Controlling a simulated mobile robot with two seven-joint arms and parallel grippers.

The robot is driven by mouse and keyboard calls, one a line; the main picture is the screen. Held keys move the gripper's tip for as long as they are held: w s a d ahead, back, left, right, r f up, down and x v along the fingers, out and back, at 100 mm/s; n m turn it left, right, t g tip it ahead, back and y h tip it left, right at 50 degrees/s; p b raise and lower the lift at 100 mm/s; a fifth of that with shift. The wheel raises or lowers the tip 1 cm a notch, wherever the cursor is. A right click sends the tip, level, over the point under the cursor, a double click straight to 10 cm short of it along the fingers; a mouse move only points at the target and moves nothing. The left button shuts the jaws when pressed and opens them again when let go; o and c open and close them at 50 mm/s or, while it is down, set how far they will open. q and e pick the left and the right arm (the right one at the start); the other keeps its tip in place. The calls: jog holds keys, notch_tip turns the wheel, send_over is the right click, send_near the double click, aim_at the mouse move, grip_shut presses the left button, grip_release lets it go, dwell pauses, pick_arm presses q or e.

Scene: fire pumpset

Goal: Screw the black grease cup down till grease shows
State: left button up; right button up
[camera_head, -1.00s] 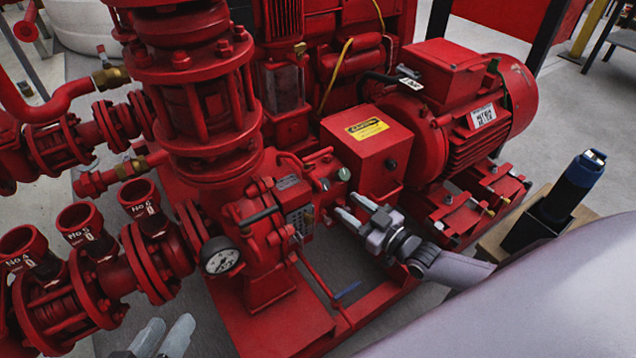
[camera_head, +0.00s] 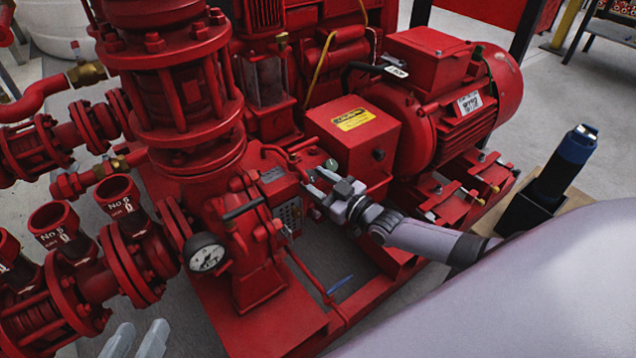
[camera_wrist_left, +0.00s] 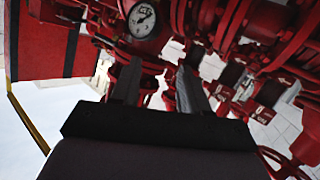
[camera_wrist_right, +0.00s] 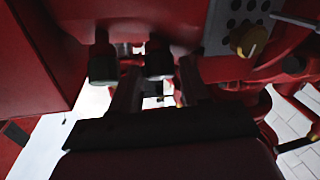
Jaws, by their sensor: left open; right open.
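In the right wrist view a black cup (camera_wrist_right: 158,60) hangs from the red pump housing, and a dark green cup (camera_wrist_right: 103,66) hangs to its left. My right gripper (camera_wrist_right: 158,72) is open; the black cup appears between its fingertips, and contact cannot be made out. In the head view this gripper (camera_head: 314,181) is at the pump's side, where a green cup (camera_head: 331,164) shows just beyond it and the black cup is hidden. No grease can be made out. My left gripper (camera_head: 140,335) is open and empty at the bottom left, also in its wrist view (camera_wrist_left: 158,72).
A pressure gauge (camera_head: 206,254) and red flanged pipes stand left of my right gripper. A red box with a yellow label (camera_head: 354,119) and the motor (camera_head: 440,100) are behind it. A blue-topped black tool (camera_head: 563,165) stands at right. A brass knob (camera_wrist_right: 248,40) is near the cups.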

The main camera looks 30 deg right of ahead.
jog(key=c, duration=0.8)
jog(key=shift+a+r+m+h+p, duration=0.1)
jog(key=shift+m+h+p, duration=0.4)
jog(key=shift+m+p, duration=0.15)
jog(key=shift+a+m+t+h+p, duration=0.1)
jog(key=shift+m+t+h+p, duration=0.15)
jog(key=shift+t+h+p, duration=0.1)
jog(key=shift+s+m+h+p, duration=0.1)
jog(key=shift+m+h+p, duration=0.15)
jog(key=shift+m+p, duration=0.2)
jog(key=shift+a+m+h, duration=0.1)
jog(key=shift+m+h, duration=0.2)
jog(key=shift+m, duration=0.25)
pick_arm(q)
jog(key=shift+s+a+r+g+y+p, duration=0.15)
jog(key=shift+a+r+g+y+p, duration=0.25)
jog(key=shift+p, duration=1)
pick_arm(e)
jog(key=shift+a+m+h, duration=0.2)
jog(key=shift+m+h, duration=1.5)
jog(key=shift+m, duration=0.4)
jog(key=o, duration=0.8)
